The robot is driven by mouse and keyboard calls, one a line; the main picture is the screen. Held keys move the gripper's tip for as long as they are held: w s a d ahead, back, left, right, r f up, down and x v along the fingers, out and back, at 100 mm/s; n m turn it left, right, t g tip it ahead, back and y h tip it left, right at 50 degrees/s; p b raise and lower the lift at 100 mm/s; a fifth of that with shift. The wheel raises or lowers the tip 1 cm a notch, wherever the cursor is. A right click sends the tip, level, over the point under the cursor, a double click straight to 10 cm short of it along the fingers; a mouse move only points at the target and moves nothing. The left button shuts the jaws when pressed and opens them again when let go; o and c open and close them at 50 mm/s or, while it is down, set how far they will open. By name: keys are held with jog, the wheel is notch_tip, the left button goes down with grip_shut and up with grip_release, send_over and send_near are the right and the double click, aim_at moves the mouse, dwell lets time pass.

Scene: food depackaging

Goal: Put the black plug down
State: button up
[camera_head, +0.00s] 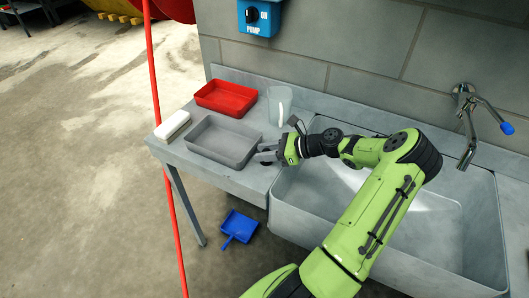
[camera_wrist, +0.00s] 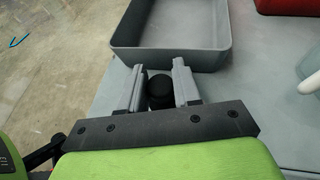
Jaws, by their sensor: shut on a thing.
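The black plug (camera_wrist: 159,90) shows in the wrist view between the two fingers of my gripper (camera_wrist: 158,82). My gripper is shut on it. The plug is just in front of the near wall of the grey tray (camera_wrist: 175,59); I cannot tell whether it touches the counter. In the head view my gripper (camera_head: 266,154) is over the metal counter (camera_head: 246,184), beside the right end of the grey tray (camera_head: 203,155). The plug is too small and hidden to make out there.
A red tray (camera_head: 226,108), a clear container (camera_head: 280,104) and a white block (camera_head: 173,125) stand on the counter. The sink (camera_head: 440,220) with its tap (camera_head: 467,125) is to the right. A blue dustpan (camera_head: 239,227) lies on the floor. The counter's front strip is bare.

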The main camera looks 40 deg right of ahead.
jog(key=o, duration=0.8)
jog(key=shift+c, duration=0.2)
